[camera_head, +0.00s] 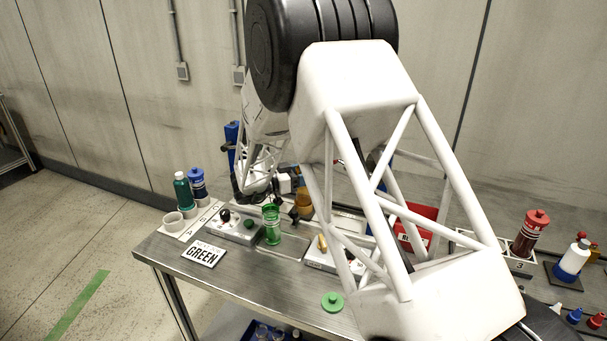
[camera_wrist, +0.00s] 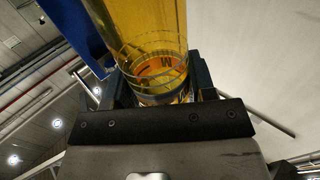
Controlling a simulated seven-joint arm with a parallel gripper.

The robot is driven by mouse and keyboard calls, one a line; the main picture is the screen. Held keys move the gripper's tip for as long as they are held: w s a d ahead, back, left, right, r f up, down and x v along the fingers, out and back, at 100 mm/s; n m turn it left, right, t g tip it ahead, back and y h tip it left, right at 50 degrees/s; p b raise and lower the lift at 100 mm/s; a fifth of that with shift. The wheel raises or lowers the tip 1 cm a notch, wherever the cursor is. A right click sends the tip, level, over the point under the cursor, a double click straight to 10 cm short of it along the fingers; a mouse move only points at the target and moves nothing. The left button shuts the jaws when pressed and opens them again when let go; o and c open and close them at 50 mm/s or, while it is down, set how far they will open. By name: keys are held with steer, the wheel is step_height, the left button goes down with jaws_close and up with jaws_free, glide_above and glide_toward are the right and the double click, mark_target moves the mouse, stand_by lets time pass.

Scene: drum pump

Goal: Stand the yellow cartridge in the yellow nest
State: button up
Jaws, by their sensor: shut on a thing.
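The yellow cartridge (camera_wrist: 140,25) fills the top middle of the wrist view, a clear amber cylinder with a printed band at its near end. My gripper (camera_wrist: 160,88) is shut on it, with a dark finger on each side. In the head view, an amber piece (camera_head: 303,198) shows by my gripper, behind the control boxes, and seems to be the same cartridge. Its lower end is hard to make out there. I cannot pick out the yellow nest; a white rack (camera_head: 196,222) with a white ring-shaped cup (camera_head: 173,221) stands at the table's left end.
A green cartridge (camera_head: 183,192) and a blue cartridge (camera_head: 198,183) stand at the rack. A green clear vessel (camera_head: 271,225), a box with knobs (camera_head: 232,226) and a GREEN sign (camera_head: 203,254) are nearby. My arm covers the table's middle; a red bin (camera_head: 418,226) is behind it.

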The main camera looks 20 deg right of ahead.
steer(key=o, duration=1.1)
steer(key=shift+r, duration=0.1)
steer(key=shift+a, duration=6)
steer(key=shift+r, duration=0.1)
